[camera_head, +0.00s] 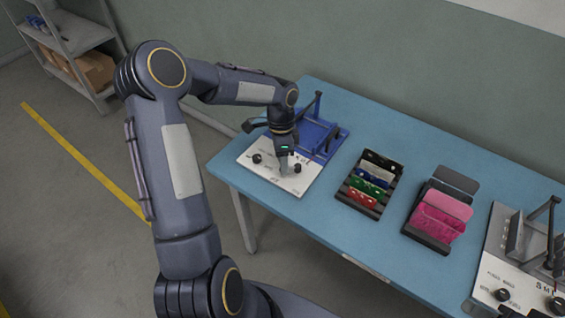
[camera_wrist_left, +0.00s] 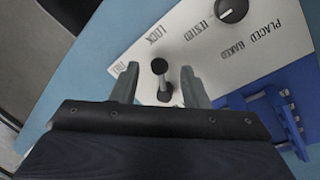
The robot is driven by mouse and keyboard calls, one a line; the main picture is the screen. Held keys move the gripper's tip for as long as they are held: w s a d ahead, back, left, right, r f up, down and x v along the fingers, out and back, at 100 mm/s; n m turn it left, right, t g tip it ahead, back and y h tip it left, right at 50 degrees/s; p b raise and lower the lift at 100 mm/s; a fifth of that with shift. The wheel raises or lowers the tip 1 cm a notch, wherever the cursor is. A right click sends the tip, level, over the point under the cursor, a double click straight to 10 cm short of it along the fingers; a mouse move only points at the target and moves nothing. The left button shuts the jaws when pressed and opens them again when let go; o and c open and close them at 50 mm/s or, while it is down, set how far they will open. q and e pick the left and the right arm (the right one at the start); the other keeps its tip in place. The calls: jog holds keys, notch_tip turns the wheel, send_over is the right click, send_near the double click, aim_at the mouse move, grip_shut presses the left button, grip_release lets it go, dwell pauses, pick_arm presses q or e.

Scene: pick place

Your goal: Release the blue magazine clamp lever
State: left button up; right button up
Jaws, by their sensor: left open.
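The clamp lever (camera_wrist_left: 160,68) has a black round knob on a short grey stem and stands beside the printed word LOCK. My left gripper (camera_head: 284,168) is low over the white panel (camera_head: 247,166), pointing down. In the left wrist view, its open fingers (camera_wrist_left: 160,80) lie on either side of the lever, with gaps showing. The blue magazine fixture (camera_head: 335,134) sits behind the panel on the blue table, and its blue frame also shows at the right of the left wrist view (camera_wrist_left: 262,108).
A black dial (camera_wrist_left: 233,10) is on the panel. A rack with coloured boards (camera_head: 371,183) and a holder with pink and grey plates (camera_head: 441,212) stand to the right. Another white station (camera_head: 498,258) is at the far right. The table's front edge is close to the panel.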

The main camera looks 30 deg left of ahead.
pick_arm(q)
jog(key=shift+s+d+f, duration=0.1)
jog(key=shift+f, duration=0.65)
grip_shut()
